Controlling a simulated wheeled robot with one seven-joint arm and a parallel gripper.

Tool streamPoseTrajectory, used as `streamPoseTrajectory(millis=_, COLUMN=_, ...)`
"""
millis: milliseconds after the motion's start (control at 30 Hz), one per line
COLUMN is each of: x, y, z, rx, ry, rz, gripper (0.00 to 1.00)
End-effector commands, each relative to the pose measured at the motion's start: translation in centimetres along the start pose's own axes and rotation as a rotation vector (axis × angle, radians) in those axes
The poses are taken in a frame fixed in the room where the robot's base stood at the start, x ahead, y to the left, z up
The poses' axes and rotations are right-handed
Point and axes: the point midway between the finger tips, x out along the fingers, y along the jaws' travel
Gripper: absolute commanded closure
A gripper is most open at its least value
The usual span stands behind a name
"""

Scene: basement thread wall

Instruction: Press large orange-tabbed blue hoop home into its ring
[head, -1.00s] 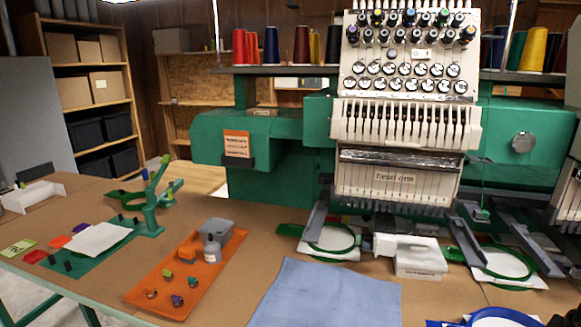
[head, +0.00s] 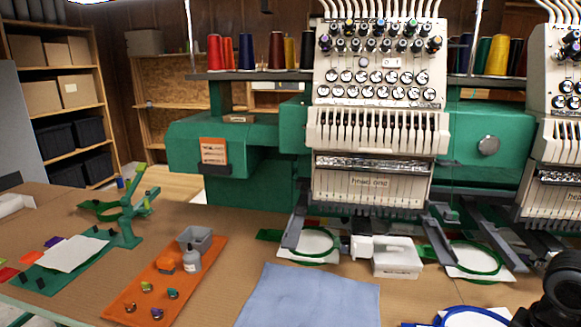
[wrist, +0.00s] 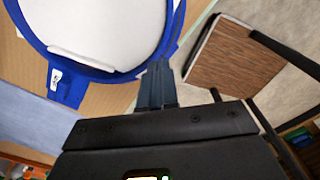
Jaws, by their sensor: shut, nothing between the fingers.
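A large blue hoop (wrist: 182,20) with white material inside fills the upper left of the wrist view. Its blue tab (wrist: 66,88) carries a small white label. The head view shows only part of the blue hoop (head: 440,317) at the bottom edge. I see no orange tab, and cannot tell the hoop's inner part from its outer ring. In the wrist view my gripper (wrist: 156,75) is shut and empty, its fingertips by the hoop's near rim. I cannot tell whether they touch it.
A blue-grey cloth (head: 310,295) lies left of the hoop. The wrist view also shows a brown-topped seat or panel (wrist: 237,65) past the table edge.

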Motion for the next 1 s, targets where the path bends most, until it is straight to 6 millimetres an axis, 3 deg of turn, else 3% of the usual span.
streamPoseTrajectory(millis=33, x=-0.9, y=0.0, z=0.0, rx=0.000, ry=0.000, rz=0.000, gripper=1.00)
streamPoseTrajectory(millis=700, x=-5.2, y=0.0, z=0.0, rx=-0.001, ry=-0.001, rz=-0.001, gripper=1.00)
streamPoseTrajectory(millis=1000, x=-5.6, y=0.0, z=0.0, rx=-0.001, ry=0.000, rz=-0.001, gripper=1.00)
